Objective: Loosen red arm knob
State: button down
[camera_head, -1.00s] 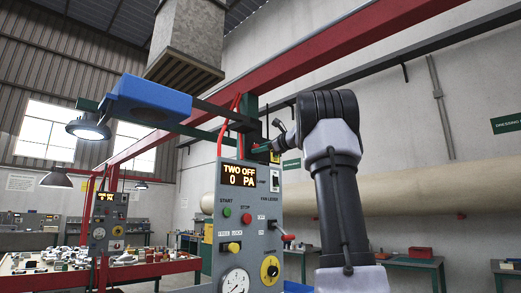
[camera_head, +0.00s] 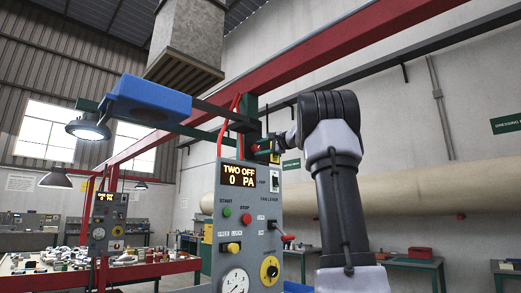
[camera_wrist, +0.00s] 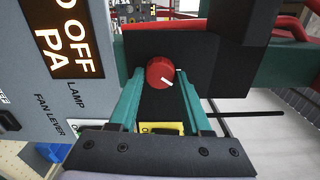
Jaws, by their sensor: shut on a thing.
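The red arm knob (camera_wrist: 161,72) is round with a white pointer mark, which points to the lower right in the wrist view. It sits on a dark bracket (camera_wrist: 205,65). My gripper (camera_wrist: 160,77) has its two teal fingers on either side of the knob, shut on it. In the head view my gripper (camera_head: 264,146) is at the post just above the grey control panel (camera_head: 240,205).
The panel's display (camera_head: 238,175) reads "TWO OFF 0 PA". Below it are buttons, a red-tipped fan lever (camera_head: 288,237) and a gauge (camera_head: 235,283). A blue lamp housing (camera_head: 148,102) hangs at left. A yellow label (camera_wrist: 162,128) shows between my fingers.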

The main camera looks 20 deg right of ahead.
jog(key=shift+n, duration=0.5)
jog(key=shift+c, duration=1.8)
grip_release()
jog(key=shift+s, duration=0.15)
jog(key=v, duration=1)
jog(key=shift+s, duration=0.25)
jog(key=shift+d, duration=0.15)
